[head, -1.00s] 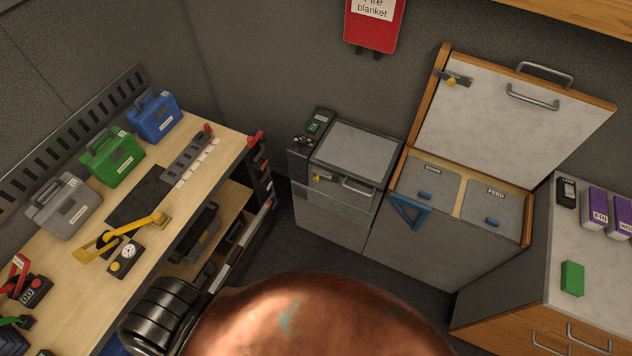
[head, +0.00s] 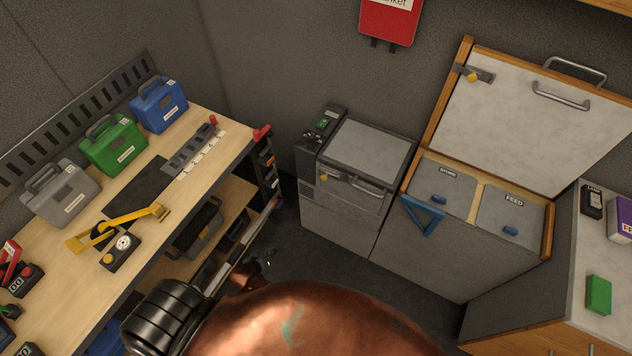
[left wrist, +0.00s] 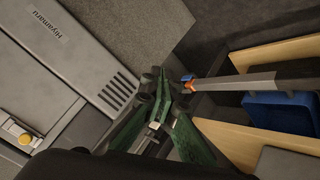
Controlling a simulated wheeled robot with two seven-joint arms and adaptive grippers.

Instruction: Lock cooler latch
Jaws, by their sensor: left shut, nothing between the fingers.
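The cooler (head: 365,148) is a grey box with a pale lid, standing on the floor left of the wooden chest. Its lid looks down. The latch (head: 325,177) with a yellow knob is on the cooler's front, left of a bar handle. My left gripper (head: 262,263) is small and partly hidden behind my brown arm, low and apart from the cooler. Its green fingers (left wrist: 164,84) are shut and empty, to the right of that latch.
An open wooden chest (head: 478,200) with its lid raised stands right of the cooler. A workbench (head: 240,143) with several cases is at left. A blue bin (left wrist: 280,112) and a metal bar (left wrist: 235,81) lie close right of my left gripper. Dark floor is clear before the cooler.

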